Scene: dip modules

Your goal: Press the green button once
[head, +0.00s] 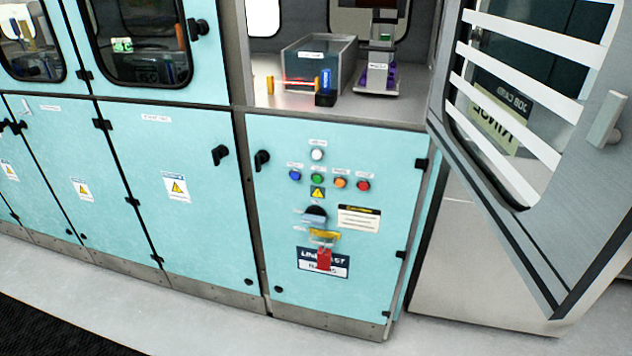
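The green button (317,179) is a small round button on the light-blue cabinet panel (290,218), in a row of several buttons. The blue button (295,175) is to its left. The orange button (340,182) and the red button (363,185) are to its right. A white button or lamp (317,154) is above it, and a yellow warning triangle (317,193) is just below it. I cannot tell whether the green button is lit or pushed in. Neither of my grippers is in the head view.
An open door with a striped window (606,165) swings out at the right. Above the panel, an open bay holds a grey bin (318,66) and a device on a stand (379,60). A rotary switch (315,214) and a red tag (324,259) are below the buttons. The floor (180,322) in front is clear.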

